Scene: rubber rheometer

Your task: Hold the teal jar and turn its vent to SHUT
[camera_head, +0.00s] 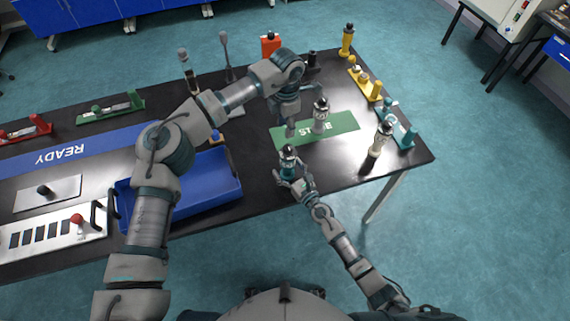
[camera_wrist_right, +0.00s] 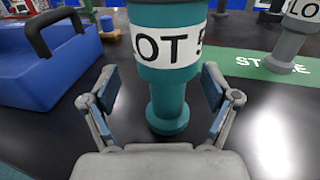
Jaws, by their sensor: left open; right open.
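The teal jar (camera_head: 289,167) stands upright near the table's front edge, with a dark top (camera_head: 288,150). The right wrist view shows its teal body (camera_wrist_right: 168,95), a white label reading "LOT" and part of another character, and a narrow stem on a wider foot. Its top is cut off there, and the vent setting cannot be read. My right gripper (camera_head: 295,183) is open, with its fingers (camera_wrist_right: 160,90) on either side of the stem and gaps showing. My left gripper (camera_head: 291,125) is open and empty, hanging above and behind the jar, left of a grey jar.
The grey jar (camera_head: 320,118) stands on a green mat (camera_head: 345,122). A white-labelled jar (camera_head: 380,142) stands to the right. A blue tray (camera_head: 215,186) lies to the left, its handle (camera_wrist_right: 50,30) showing at upper left in the wrist view. Yellow and teal fixtures line the right edge.

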